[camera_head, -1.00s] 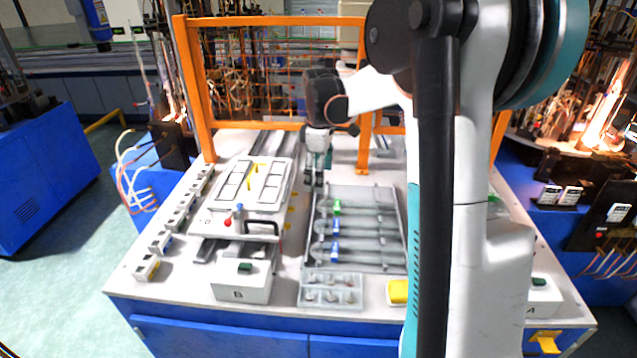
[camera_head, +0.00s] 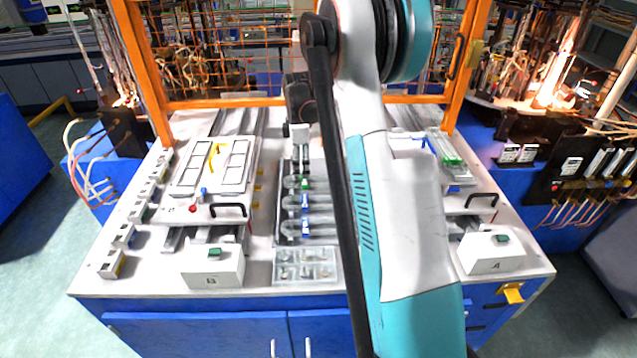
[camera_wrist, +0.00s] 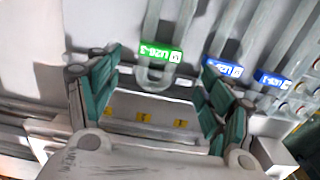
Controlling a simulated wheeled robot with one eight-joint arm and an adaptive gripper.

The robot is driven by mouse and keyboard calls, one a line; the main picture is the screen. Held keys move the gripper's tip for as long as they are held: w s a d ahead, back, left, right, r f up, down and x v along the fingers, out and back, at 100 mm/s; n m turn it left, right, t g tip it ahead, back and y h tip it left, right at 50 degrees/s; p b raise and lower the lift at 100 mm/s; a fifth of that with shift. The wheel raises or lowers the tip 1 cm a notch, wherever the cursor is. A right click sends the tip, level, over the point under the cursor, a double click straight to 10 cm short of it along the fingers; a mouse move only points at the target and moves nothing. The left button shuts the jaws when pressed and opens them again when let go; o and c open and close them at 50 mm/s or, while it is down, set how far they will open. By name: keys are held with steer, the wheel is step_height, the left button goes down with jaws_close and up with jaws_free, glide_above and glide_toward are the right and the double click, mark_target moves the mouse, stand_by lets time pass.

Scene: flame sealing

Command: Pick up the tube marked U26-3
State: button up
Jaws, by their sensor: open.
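The tube marked U26-3 (camera_wrist: 161,52) carries a green label and lies in the tray, its rounded end toward my gripper in the wrist view. In the head view its green label (camera_head: 305,184) is the farthest of the three in the tray. Two tubes with blue labels (camera_wrist: 222,68) lie beside it to the right in the wrist view. My gripper (camera_wrist: 158,100) is open and empty, its teal fingers spread to either side of the green-labelled tube's line. In the head view my gripper (camera_head: 299,163) hangs at the tray's far left part. Contact cannot be told.
A grey tray (camera_head: 280,232) holds the tubes, partly hidden by my arm. A compartment box (camera_head: 306,281) stands in front of it. Box B (camera_head: 212,268) and a white fixture (camera_head: 216,165) are at left, box A (camera_head: 490,253) at right. An orange mesh frame (camera_head: 155,75) stands behind.

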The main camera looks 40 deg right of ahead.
steer(key=shift+s+d+f+b, duration=0.15)
steer(key=shift+f+b, duration=0.1)
steer(key=shift+f, duration=1.1)
steer(key=shift+d+f+b, duration=0.15)
steer(key=shift+f+b, duration=0.1)
steer(key=shift+f, duration=1.1)
steer(key=c, duration=1.2)
